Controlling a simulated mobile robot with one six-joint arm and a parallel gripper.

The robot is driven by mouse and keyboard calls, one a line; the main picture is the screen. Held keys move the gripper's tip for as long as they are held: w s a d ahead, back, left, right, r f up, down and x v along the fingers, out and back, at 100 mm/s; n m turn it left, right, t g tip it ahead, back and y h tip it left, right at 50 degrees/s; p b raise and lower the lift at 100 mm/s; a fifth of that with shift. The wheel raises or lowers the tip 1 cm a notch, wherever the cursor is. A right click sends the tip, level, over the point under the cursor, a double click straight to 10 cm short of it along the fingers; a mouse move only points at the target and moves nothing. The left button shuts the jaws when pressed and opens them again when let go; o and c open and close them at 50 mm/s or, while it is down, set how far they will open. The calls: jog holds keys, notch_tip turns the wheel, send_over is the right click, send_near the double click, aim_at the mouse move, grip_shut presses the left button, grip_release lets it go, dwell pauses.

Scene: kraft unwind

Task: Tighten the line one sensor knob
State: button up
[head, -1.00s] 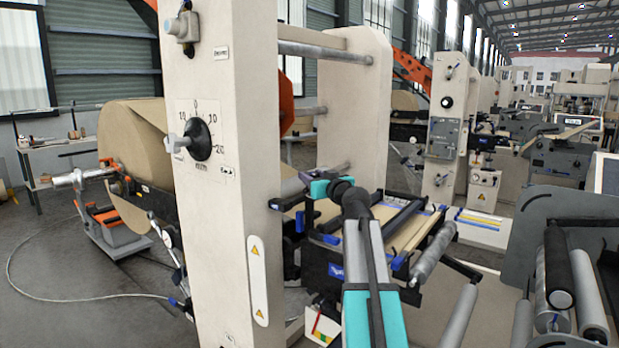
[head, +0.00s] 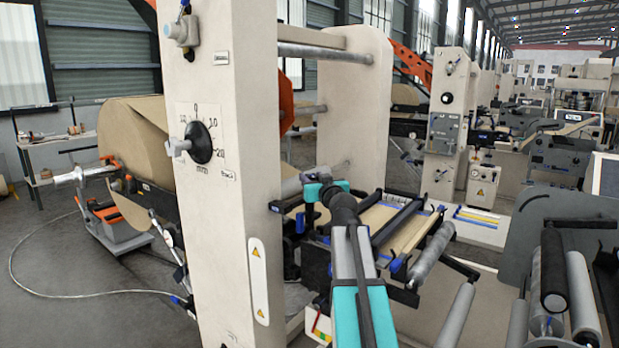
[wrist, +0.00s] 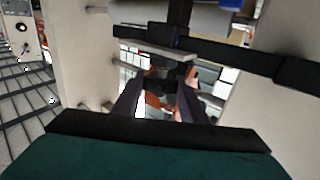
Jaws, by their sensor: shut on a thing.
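The near cream column (head: 222,230) of the machine carries a round black dial (head: 199,142) with a printed scale. My arm reaches behind its right edge, toward the web frame, and my gripper is hidden there in the head view. In the wrist view my gripper (wrist: 164,76) shows two dark fingers with their tips close together. They are shut on a small dark thing, taken as the line one sensor knob (wrist: 165,83). Its shape and marks are too small and dark to make out.
The web frame (head: 405,225) with blue fittings and grey rollers stands right of my arm. A second cream column (head: 352,110) rises behind it. A large brown paper roll (head: 125,140) is at left. More rollers (head: 553,265) stand close at right.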

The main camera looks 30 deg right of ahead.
jog(key=shift+d+r+m+g+h+p, duration=0.1)
jog(key=shift+d+m+g+h+p, duration=0.3)
jog(key=shift+p, duration=1.75)
jog(key=shift+a+r+m+g+h+p, duration=0.1)
jog(key=shift+m+h+p, duration=0.5)
jog(key=shift+p, duration=1.5)
jog(key=p, duration=0.4)
jog(key=shift+f+h, duration=0.1)
jog(key=shift+h, duration=0.3)
jog(key=shift+a+p, duration=0.3)
jog(key=shift+p, duration=1.25)
jog(key=o, duration=1.1)
jog(key=shift+s+a+r, duration=0.1)
jog(key=shift+s+r, duration=0.05)
jog(key=shift+r, duration=0.05)
jog(key=shift+c, duration=0.2)
jog(key=shift+f, duration=0.1)
jog(key=shift+s+a, duration=0.1)
jog(key=shift+s, duration=0.05)
